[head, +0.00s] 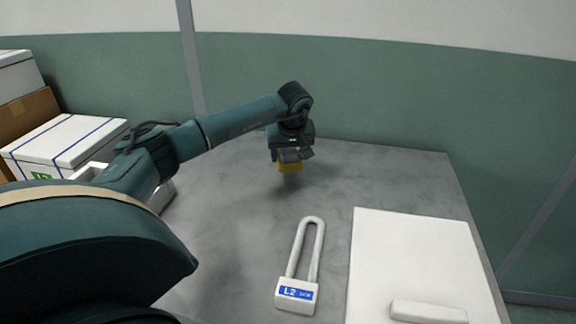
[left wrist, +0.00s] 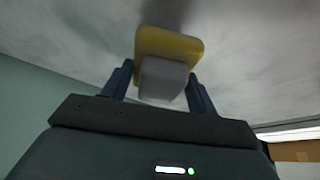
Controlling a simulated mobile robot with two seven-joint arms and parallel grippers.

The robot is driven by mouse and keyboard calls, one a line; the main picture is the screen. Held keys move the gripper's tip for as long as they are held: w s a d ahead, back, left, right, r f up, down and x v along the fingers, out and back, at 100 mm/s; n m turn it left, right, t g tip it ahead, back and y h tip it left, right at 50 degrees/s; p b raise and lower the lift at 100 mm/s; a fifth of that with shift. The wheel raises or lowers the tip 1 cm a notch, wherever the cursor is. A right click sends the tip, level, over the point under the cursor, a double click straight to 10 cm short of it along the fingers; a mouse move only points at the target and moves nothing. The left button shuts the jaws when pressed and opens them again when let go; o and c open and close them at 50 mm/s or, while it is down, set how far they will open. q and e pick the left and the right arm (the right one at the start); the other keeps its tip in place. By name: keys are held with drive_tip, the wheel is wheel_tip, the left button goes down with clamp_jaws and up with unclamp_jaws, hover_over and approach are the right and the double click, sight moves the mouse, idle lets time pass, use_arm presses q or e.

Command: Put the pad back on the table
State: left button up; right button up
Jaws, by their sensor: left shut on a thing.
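The pad shows in the left wrist view as a yellow block (left wrist: 170,45) with a grey block (left wrist: 163,79) as its near part. In the head view its yellow part (head: 290,165) hangs below my left gripper (head: 291,156). My left gripper also shows in the left wrist view (left wrist: 163,84), with its two dark fingers on either side of the grey part, shut on it. The pad is over the back part of the grey table (head: 385,170). A gap to the surface seems to show, but its height is hard to judge. My right gripper is not in view.
A white padlock-shaped object with a long shackle (head: 297,294) and an "L2" label lies at the front middle. A white board (head: 410,255) with a white bar (head: 428,312) is to its right. White boxes (head: 65,143) stand at the left. The table around the pad is clear.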

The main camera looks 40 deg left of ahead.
sight(288, 162)
use_arm(q)
wheel_tip(288, 162, down, 4)
drive_tip(key=shift+r, duration=0.2)
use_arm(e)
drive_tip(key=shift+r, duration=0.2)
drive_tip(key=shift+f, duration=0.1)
use_arm(q)
drive_tip(key=o, duration=0.9)
drive_tip(key=shift+f, duration=0.1)
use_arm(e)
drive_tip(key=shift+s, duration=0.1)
use_arm(q)
drive_tip(key=shift+r, duration=0.35)
drive_tip(key=v, duration=1)
drive_tip(key=shift+s+d+r+p, duration=0.15)
drive_tip(key=shift+r+p, duration=0.1)
drive_tip(key=shift+p, duration=0.15)
drive_tip(key=shift+s+d+r, duration=0.1)
drive_tip(key=shift+d+r, duration=0.05)
drive_tip(key=shift+r, duration=0.3)
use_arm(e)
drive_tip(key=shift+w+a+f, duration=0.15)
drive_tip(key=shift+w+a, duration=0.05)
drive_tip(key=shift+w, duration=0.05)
